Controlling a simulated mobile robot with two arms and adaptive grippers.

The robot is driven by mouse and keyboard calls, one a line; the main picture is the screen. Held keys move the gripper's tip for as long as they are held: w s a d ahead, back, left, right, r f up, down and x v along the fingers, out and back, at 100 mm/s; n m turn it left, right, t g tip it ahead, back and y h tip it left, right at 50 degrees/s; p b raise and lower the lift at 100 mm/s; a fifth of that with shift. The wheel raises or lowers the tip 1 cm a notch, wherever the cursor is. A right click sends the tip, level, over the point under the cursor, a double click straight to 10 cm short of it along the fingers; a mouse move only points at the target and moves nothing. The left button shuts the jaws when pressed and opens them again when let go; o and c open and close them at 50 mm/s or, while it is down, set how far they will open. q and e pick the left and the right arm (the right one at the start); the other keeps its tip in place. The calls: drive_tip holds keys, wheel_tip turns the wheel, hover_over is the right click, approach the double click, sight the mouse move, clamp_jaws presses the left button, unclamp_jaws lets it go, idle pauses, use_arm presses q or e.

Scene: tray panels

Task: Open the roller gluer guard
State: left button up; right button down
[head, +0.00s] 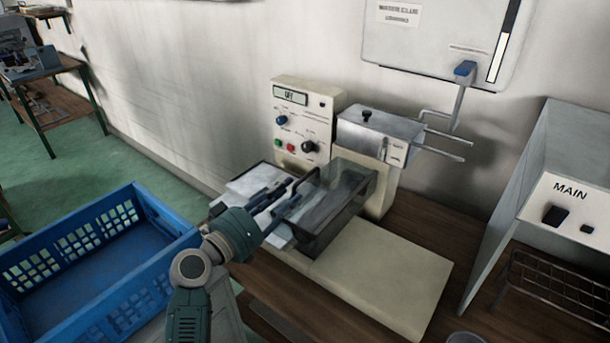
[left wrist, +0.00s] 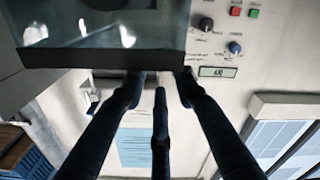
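The roller gluer (head: 306,118) is a cream machine on the wooden bench, with a display, knobs and buttons. Its guard (head: 340,207) is a smoky clear box with a dark frame and a dark handle (head: 305,182) on its left side. The guard sits low over the machine's bed and looks closed. My left gripper (head: 290,200) is at the guard's left side, by the handle. In the left wrist view its dark fingers (left wrist: 160,88) are spread, with tips near the lower edge of the guard (left wrist: 100,35). Contact with the handle cannot be told. My right gripper is not in view.
A blue crate (head: 95,240) stands at the left. A grey metal box (head: 380,132) with bent rods is behind the guard. A grey cabinet marked MAIN (head: 570,190) and a wire rack (head: 560,285) are at the right. The cream bed (head: 385,275) in front is clear.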

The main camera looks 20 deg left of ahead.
sight(298, 184)
use_arm(q)
drive_tip(key=p+x, duration=0.1)
drive_tip(key=x, duration=0.6)
drive_tip(key=shift+w+d+f, duration=0.1)
drive_tip(key=shift+w+d, duration=0.05)
drive_tip(key=shift+w, duration=0.25)
clamp_jaws()
